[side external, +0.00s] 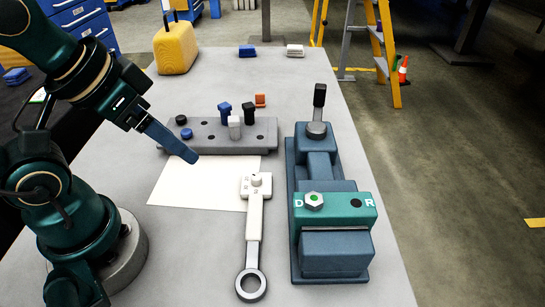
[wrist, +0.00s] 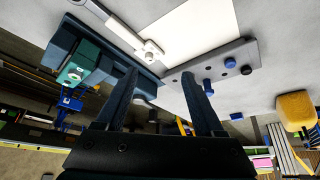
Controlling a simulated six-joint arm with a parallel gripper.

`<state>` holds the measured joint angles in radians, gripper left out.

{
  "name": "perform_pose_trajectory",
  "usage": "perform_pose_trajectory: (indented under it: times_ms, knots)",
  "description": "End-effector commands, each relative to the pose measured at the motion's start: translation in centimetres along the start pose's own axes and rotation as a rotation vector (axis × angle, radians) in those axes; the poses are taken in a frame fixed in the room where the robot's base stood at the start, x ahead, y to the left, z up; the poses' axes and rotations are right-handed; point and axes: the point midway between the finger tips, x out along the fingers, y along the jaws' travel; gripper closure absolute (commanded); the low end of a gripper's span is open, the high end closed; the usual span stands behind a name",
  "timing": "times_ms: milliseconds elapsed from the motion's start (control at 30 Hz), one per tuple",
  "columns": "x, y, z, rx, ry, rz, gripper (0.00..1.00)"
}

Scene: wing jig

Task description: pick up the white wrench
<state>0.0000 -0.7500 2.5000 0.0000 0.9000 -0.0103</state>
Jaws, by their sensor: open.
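The white wrench (side external: 254,220) lies on the grey table, with a dark grey ring at its near end and a white head with a small knob at its far end. Its head overlaps the edge of a white sheet (side external: 190,188). In the wrist view the wrench (wrist: 118,29) shows at the top, beyond my fingertips. My gripper (side external: 188,155) is in the air above the sheet, to the left of the wrench and apart from it. In the wrist view my gripper (wrist: 158,73) has its two fingers spread with nothing between them.
A blue-and-green jig (side external: 333,220) marked D and R stands close right of the wrench, with an upright lever. A grey block (side external: 205,134) with several pegs lies behind the sheet. A yellow container (side external: 174,48) stands farther back.

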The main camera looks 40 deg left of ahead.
Motion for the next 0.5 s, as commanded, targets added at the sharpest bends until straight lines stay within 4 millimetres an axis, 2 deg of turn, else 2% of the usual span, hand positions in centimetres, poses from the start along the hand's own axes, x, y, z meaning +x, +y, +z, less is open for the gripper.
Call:
perform_pose_trajectory:
  times_ms: [133,267,500]
  knots:
    - [-0.1,0.0,-0.3,-0.097,0.012,0.001,0.3]
    - [-0.4,0.1,-1.9,-0.265,0.024,0.007,0.3]
    - [1.2,1.4,-4.5,-0.54,-0.062,0.011,0.3]
